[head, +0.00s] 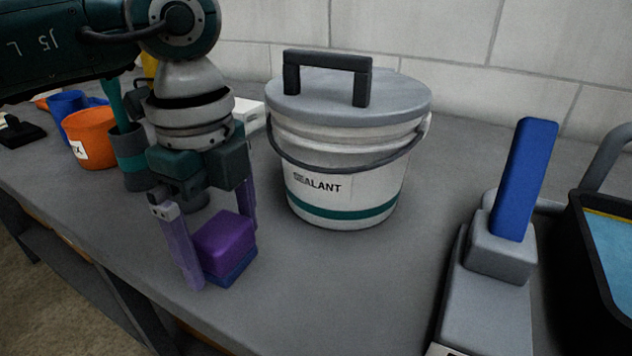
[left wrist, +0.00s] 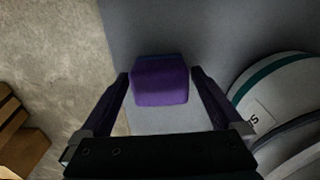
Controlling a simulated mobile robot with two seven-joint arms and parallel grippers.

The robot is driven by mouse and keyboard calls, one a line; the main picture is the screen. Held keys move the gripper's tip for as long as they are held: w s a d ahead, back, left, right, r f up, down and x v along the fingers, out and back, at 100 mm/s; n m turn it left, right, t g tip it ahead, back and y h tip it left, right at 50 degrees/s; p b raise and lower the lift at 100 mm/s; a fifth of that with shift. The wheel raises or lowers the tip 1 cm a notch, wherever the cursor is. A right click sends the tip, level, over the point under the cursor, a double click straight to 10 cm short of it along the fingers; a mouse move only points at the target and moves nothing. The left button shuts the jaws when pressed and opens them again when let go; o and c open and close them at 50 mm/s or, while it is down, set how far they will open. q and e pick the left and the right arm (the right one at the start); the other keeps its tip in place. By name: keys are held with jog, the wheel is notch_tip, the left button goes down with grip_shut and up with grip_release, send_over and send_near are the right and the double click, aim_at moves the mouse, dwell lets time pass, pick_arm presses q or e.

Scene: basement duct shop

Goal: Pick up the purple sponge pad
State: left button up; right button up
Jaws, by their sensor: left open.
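The purple sponge pad (head: 225,241) sits on the grey workbench near its front edge, with a blue layer along its bottom. My left gripper (head: 226,258) points down over it, with its two purple fingers open on either side of the pad. In the left wrist view the pad (left wrist: 160,82) lies between the fingertips of the left gripper (left wrist: 163,78), with a small gap showing on each side. Whether either finger touches the pad is not clear. My right gripper is not in view.
A white sealant bucket (head: 345,180) with a grey lid stands just right of the left gripper. A grey tool with a blue handle (head: 525,180) and a black tub (head: 590,270) are at the right.

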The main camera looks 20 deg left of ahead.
pick_arm(q)
jog(key=shift+f, duration=0.1)
jog(key=shift+c, duration=0.2)
jog(key=c, duration=1.2)
